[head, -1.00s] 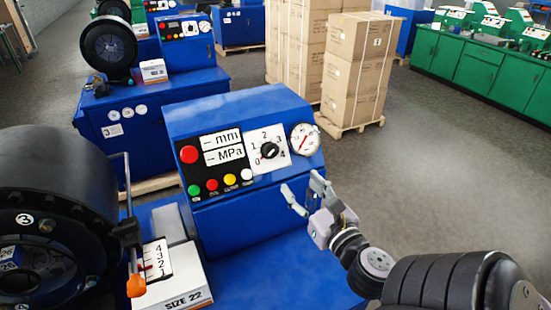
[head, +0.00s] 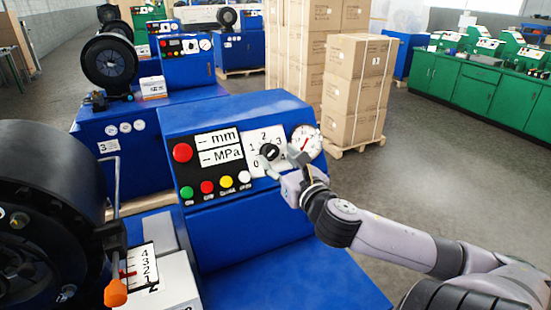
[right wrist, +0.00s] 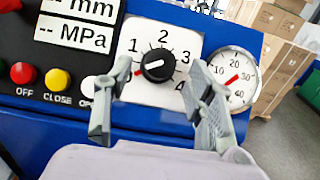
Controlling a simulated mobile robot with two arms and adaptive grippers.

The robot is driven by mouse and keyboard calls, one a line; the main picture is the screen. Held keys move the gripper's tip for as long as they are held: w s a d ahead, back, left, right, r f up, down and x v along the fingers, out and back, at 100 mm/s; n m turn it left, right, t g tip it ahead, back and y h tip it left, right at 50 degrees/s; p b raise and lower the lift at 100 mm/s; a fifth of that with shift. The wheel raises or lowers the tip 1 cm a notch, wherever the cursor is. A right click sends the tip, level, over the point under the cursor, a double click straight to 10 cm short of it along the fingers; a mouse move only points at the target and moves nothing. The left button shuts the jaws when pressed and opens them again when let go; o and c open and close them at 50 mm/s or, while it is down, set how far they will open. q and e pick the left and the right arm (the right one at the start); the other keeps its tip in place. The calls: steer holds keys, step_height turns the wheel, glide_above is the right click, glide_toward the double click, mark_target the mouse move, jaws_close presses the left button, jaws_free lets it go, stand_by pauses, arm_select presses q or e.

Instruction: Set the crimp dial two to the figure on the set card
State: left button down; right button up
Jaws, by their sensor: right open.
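The crimp dial (head: 268,152) is a black knob on a white plate marked 0 to 4, on the blue machine's sloped panel. In the right wrist view the knob (right wrist: 157,65) shows a white bar, and a red mark at its lower left lies towards the 0 end. My right gripper (head: 278,160) is open in front of the plate. In the right wrist view its fingers (right wrist: 160,72) stand either side of the knob, apart from it, covering part of the plate near 0 and 4. I cannot make out a set card. My left gripper is not in view.
A pressure gauge (right wrist: 232,78) sits close right of the dial. Coloured buttons (head: 227,182) and mm and MPa displays (head: 217,148) are to its left. A black crimp head (head: 50,180) and an orange-tipped lever (head: 115,293) stand at left. Stacked cartons (head: 355,95) are behind.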

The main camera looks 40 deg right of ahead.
mark_target(270, 152)
steer(key=shift+x, duration=1.2)
steer(key=shift+c, duration=0.4)
steer(key=c, duration=1.1)
